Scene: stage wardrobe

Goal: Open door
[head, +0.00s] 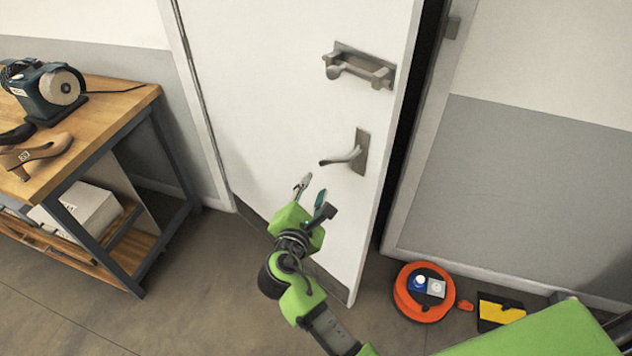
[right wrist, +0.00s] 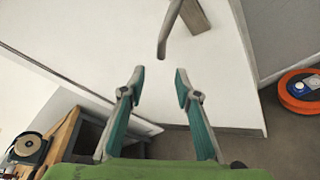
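The white door (head: 275,100) stands slightly ajar, with a dark gap (head: 411,130) along its right edge. Its grey lever handle (head: 344,157) is on the right side of the door, below a metal bolt (head: 358,68). My right gripper (head: 311,188) is open and empty, in front of the door, below and left of the handle. In the right wrist view the handle (right wrist: 168,32) shows beyond the open fingertips (right wrist: 158,80), apart from them. My left gripper is not in view.
A wooden workbench (head: 125,98) with a bench grinder (head: 45,88) and shoes stands at left. An orange cable reel (head: 424,291) and a yellow-black object (head: 500,311) lie on the floor right of the door. Floor between bench and door is clear.

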